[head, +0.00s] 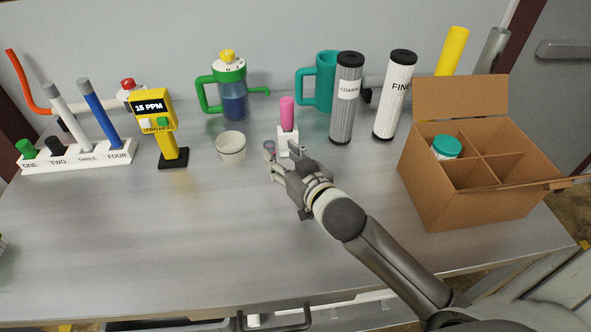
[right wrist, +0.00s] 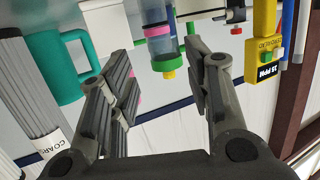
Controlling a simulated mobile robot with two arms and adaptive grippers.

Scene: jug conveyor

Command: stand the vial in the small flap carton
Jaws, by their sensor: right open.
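The brown flap carton (head: 441,204) stands open at the right of the bench, with dividers inside. A jar with a teal lid (head: 446,147) stands in its back left compartment. A pink upright piece (head: 287,112) stands in a small white block (head: 287,141) just beyond my right gripper. I cannot tell for certain which thing is the vial. A small greyish-purple piece (head: 269,147) shows at the fingertips, too small to tell. My right gripper (head: 283,158) is open above the bench. In the right wrist view its fingers (right wrist: 165,85) are spread with nothing gripped between them. My left gripper is out of view.
A cream cup (head: 231,148) is left of the gripper, with a yellow meter (head: 167,125) farther left. Behind are a blue jug (head: 234,100), a teal mug (head: 323,82) and two filter cylinders (head: 347,98). The front of the bench (head: 180,235) is clear.

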